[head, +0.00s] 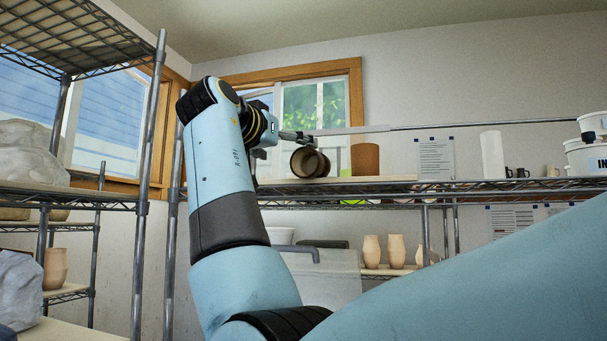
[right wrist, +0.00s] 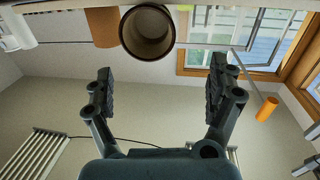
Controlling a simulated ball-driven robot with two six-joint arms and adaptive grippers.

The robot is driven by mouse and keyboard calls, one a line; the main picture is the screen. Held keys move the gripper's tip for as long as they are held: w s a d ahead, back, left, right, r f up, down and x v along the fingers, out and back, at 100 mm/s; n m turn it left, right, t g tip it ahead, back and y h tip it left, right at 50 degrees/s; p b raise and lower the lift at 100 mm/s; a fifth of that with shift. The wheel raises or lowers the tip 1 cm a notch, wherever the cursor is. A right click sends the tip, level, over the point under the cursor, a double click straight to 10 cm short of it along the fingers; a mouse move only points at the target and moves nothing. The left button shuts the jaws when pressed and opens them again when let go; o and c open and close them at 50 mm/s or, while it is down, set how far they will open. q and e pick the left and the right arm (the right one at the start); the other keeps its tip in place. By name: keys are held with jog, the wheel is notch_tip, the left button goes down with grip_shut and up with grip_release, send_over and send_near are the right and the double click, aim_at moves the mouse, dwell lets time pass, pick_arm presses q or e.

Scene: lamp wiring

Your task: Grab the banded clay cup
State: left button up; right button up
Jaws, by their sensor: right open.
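The clay cup (head: 309,162) is brown with a darker inside and a visible rim. It appears to lie on its side on the upper wire shelf, with its mouth turned toward me. In the right wrist view the cup (right wrist: 147,32) is at the top edge, mouth facing the camera. My right gripper (head: 298,136) is just above and left of the cup in the head view. Its two fingers (right wrist: 160,78) are spread wide with nothing between them, and the cup is beyond the fingertips. My left gripper is not in view.
A plain orange-brown cylinder (head: 365,159) stands right of the cup. A white cylinder (head: 493,155), dark mugs and white buckets (head: 587,155) are farther right on the shelf (head: 400,187). Vases (head: 372,252) stand below. A metal rack post (head: 150,170) rises at left.

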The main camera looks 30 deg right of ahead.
aim_at(303, 148)
jog(key=d, duration=0.1)
jog(key=w+d+p, duration=0.1)
jog(key=d, duration=0.1)
jog(key=d+p, duration=0.1)
jog(key=d, duration=0.1)
jog(key=shift+w+d+r, duration=0.2)
jog(key=shift+w, duration=0.2)
jog(key=shift+w+d+f, duration=0.1)
jog(key=shift+w+d, duration=0.1)
jog(key=shift+w, duration=0.05)
jog(key=shift+w+d+p, duration=0.15)
jog(key=shift+w+p, duration=0.05)
jog(key=shift+p, duration=0.15)
jog(key=p+x, duration=0.2)
jog(key=x, duration=0.2)
jog(key=shift+d+f+p, duration=0.3)
jog(key=shift+d+p, duration=0.1)
jog(key=shift+d+f, duration=0.1)
jog(key=shift+d, duration=0.05)
jog(key=shift+a, duration=0.25)
jog(key=c, duration=1.1)
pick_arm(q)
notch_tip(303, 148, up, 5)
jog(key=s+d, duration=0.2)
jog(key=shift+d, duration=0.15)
pick_arm(e)
jog(key=c, duration=0.4)
